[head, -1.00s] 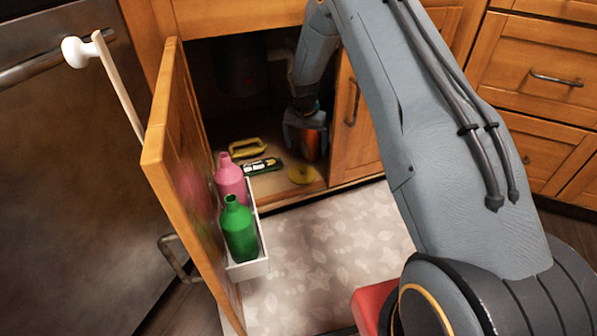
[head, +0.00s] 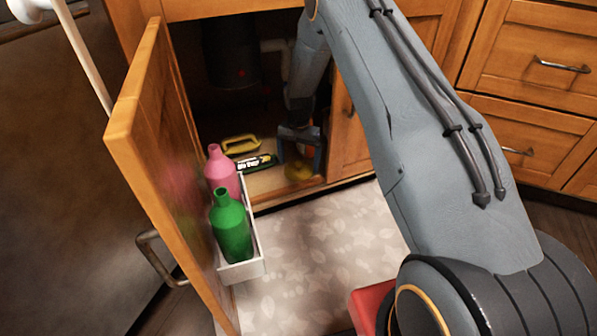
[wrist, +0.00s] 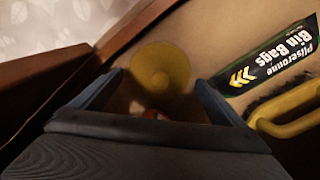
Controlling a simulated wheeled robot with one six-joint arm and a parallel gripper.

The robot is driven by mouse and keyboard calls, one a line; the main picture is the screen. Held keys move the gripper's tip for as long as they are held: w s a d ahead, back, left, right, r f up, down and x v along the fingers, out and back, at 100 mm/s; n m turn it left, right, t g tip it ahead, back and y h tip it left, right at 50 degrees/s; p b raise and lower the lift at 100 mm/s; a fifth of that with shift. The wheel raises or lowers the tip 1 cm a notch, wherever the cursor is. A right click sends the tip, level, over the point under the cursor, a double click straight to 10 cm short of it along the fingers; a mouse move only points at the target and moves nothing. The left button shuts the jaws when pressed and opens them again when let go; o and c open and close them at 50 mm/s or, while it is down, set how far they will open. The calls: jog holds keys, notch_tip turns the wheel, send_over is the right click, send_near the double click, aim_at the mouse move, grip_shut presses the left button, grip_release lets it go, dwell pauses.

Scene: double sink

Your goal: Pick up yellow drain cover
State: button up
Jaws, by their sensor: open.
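The yellow drain cover (head: 298,171) is a round flat disc on the cabinet floor under the sink, near the front edge. My gripper (head: 301,172) is open, with one finger on each side of the cover in the head view. The fingers also show in the wrist view (wrist: 158,86), apart and with nothing between them. Part of the cover is hidden behind the gripper in the head view.
A bin bags box (head: 256,163) and a yellow-handled brush (head: 240,145) lie left of the cover. The open cabinet door (head: 160,150) carries a white rack (head: 243,268) with a pink bottle (head: 221,172) and a green bottle (head: 231,228). The right door is close beside my arm.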

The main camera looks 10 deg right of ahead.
jog(key=shift+f, duration=0.75)
grip_shut()
